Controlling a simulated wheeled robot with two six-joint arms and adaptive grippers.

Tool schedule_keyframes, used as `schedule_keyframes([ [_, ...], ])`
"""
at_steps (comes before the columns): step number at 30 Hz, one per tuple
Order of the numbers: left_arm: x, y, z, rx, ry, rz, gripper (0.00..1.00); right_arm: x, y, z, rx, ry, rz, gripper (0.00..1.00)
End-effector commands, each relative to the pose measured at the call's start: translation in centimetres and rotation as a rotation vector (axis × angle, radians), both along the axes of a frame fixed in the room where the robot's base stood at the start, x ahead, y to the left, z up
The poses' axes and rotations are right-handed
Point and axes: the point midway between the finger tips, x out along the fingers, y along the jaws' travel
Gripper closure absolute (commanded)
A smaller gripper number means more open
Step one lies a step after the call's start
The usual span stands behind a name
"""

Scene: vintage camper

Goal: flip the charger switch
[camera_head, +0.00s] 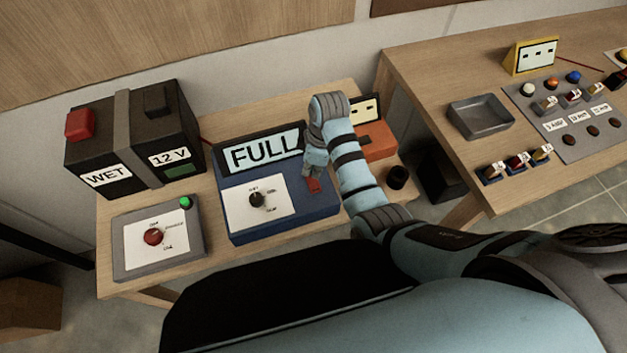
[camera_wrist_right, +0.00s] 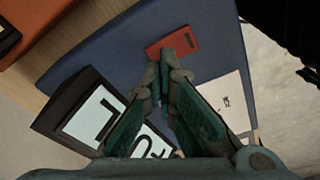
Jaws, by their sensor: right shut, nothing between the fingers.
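The blue charger (camera_head: 286,229) stands on the left table, with a display (camera_head: 265,152) reading FULL and a dark dial (camera_head: 257,199) on a white panel. A red switch (camera_head: 314,186) sits at the right of its top face. It also shows in the right wrist view as a red rocker (camera_wrist_right: 173,43). My right gripper (camera_head: 311,172) is shut and empty, its tips pointing down close to the switch. In the wrist view the fingertips (camera_wrist_right: 160,76) are just below the red rocker; I cannot tell whether they touch it. My left gripper is not in view.
A black battery (camera_head: 135,135) labelled WET and 12 V stands at the left. A grey box (camera_head: 160,260) with a red knob and green light is in front of it. An orange device (camera_head: 378,141) is behind my right arm. A second table holds a grey tray (camera_head: 480,118).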

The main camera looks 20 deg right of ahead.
Motion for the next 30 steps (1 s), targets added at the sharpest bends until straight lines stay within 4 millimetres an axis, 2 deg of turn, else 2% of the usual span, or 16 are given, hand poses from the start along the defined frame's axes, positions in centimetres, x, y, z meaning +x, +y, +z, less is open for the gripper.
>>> schedule_keyframes([
  [30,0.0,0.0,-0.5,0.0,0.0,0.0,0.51,0.0,0.0,-1.1,0.0,0.0,0.0,1.0],
])
